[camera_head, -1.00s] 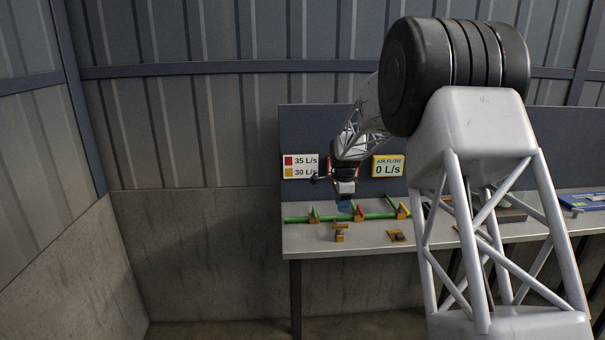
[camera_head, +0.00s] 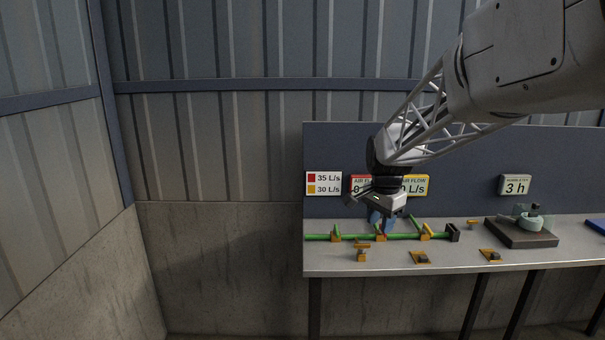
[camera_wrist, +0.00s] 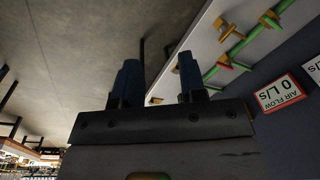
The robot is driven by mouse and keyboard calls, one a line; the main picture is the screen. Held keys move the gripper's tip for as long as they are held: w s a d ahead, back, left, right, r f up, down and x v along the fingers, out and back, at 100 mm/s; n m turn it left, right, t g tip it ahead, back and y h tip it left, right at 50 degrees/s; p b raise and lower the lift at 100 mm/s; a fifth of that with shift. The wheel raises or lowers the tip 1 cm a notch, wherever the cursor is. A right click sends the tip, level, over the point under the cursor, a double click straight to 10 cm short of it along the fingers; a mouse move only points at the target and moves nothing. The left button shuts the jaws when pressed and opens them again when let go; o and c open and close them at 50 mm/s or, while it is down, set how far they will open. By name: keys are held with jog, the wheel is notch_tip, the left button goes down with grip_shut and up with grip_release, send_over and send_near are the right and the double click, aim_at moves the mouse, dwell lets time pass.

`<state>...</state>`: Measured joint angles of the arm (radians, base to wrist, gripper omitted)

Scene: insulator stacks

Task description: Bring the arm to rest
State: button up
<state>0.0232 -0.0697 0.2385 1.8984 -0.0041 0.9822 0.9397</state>
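My gripper (camera_head: 381,221) hangs from my arm over the bench, its blue fingers pointing down in front of the green pipe line. In the head view the fingers appear just over the middle orange fitting; whether they touch it I cannot tell. In the wrist view the two blue fingers of my gripper (camera_wrist: 158,66) stand apart with nothing between them. The green pipe (camera_head: 400,236) with orange fittings runs along the bench (camera_head: 330,260). The pipe (camera_wrist: 246,44) also shows at the upper right of the wrist view, off to the side of the fingers.
Loose orange pieces (camera_head: 420,258) lie along the bench front. A dark base with a pale round part (camera_head: 530,224) stands at the right. Open floor lies left of the bench.

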jog(key=s+a+f+n+t, duration=0.1)
jog(key=s+n, duration=0.9)
jog(key=s, duration=2.7)
jog(key=shift+s+f+n+t, duration=0.25)
jog(key=shift+f+n+t, duration=0.05)
jog(key=shift+n, duration=0.1)
jog(key=shift+a, duration=0.1)
